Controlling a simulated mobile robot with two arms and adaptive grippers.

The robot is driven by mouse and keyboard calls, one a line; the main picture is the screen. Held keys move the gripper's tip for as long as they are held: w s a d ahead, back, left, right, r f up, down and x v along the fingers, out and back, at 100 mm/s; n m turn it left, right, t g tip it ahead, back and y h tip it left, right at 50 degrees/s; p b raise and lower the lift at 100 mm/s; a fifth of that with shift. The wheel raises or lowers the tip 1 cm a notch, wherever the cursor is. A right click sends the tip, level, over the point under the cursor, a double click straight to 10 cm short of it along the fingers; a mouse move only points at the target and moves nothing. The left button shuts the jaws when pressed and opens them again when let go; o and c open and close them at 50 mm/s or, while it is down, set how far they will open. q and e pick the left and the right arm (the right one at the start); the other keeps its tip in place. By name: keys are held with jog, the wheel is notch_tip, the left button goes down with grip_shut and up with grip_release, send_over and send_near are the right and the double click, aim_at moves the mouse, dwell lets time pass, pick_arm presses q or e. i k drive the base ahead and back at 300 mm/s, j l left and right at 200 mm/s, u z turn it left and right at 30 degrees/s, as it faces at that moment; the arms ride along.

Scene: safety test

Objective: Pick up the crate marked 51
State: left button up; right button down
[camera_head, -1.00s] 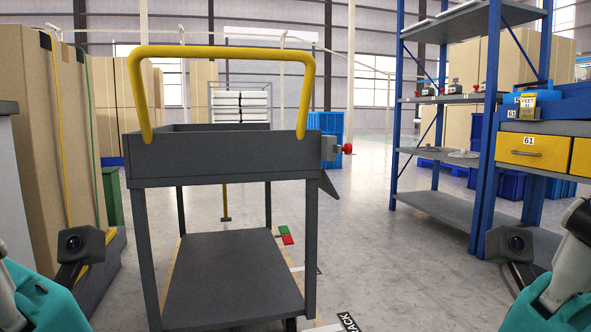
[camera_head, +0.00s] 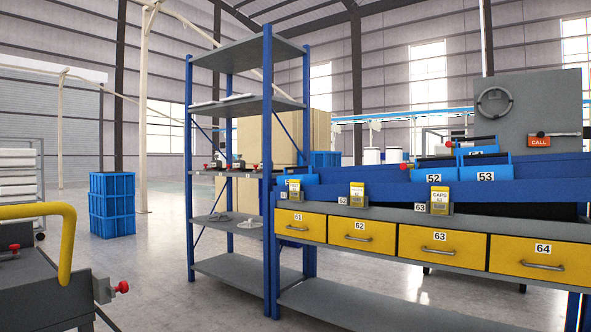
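I cannot make out a crate marked 51. On the sloped upper rack of the workbench, a blue crate marked 52 (camera_head: 420,176) and a blue crate marked 53 (camera_head: 503,174) stand side by side. Another blue crate (camera_head: 303,179) sits at the rack's left end, partly hidden by a yellow tag, and I cannot read a 51 on it. Neither of my grippers is in view.
The workbench has yellow drawers marked 61 (camera_head: 313,231), 62 (camera_head: 372,239), 63 (camera_head: 461,240) and 64 (camera_head: 516,252). A blue-posted shelf (camera_head: 225,270) stands left of it. A grey cart (camera_head: 40,295) is at lower left. Stacked blue bins (camera_head: 112,205) stand behind.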

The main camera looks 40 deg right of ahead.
aim_at(309, 179)
jog(key=i+l+z, duration=0.5)
jog(key=i+l, duration=0.25)
jog(key=l, duration=0.3)
jog(key=i+l+z, duration=0.5)
jog(key=i+l, duration=0.35)
